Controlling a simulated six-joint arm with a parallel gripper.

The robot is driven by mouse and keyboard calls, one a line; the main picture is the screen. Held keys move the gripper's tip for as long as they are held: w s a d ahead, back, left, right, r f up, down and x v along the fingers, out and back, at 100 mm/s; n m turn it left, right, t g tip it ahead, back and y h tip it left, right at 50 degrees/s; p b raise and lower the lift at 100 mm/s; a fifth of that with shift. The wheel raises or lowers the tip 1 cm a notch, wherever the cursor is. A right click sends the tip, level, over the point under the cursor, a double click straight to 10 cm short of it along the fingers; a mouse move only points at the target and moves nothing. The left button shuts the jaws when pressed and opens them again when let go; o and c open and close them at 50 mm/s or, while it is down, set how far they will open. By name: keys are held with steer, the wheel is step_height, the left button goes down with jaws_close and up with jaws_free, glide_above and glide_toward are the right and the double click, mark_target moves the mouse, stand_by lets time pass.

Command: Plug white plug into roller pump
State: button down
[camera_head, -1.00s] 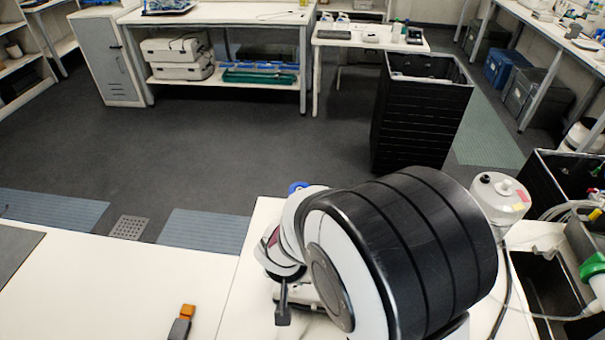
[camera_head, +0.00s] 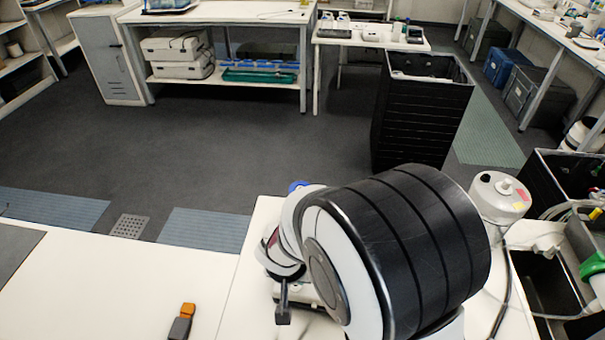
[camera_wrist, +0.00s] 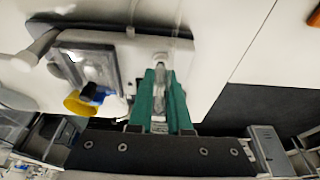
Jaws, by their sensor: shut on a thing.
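My gripper (camera_wrist: 161,84) shows in the wrist view as two green fingers closed around a pale, narrow plug (camera_wrist: 159,76). Much of the plug is hidden between the fingers. A device with a dark panel (camera_wrist: 92,66), which looks like the roller pump, lies just left of the fingers on the white bench, with blue, yellow and white parts at its lower corner. I cannot tell whether the plug touches it. In the head view, my arm hides the gripper and most of a white device (camera_head: 296,292) on the bench.
An orange-and-grey object (camera_head: 181,321) lies on the white bench (camera_head: 110,285), left of my arm. A white canister (camera_head: 499,198), cables and a dark bin (camera_head: 550,290) crowd the right side. A tall black crate (camera_head: 421,112) stands beyond the bench. The left bench is mostly clear.

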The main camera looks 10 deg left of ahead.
steer(key=shift+f, duration=0.5)
stand_by(0.3)
steer(key=c, duration=0.8)
jaws_free()
steer(key=shift+o, duration=0.2)
steer(key=v, duration=1.5)
steer(key=s+d+m+g+y, duration=0.2)
steer(key=s+d+m, duration=0.3)
steer(key=s+d, duration=0.8)
steer(key=shift+s+r+g, duration=0.35)
steer(key=shift+s+g, duration=0.45)
steer(key=shift+s, duration=0.25)
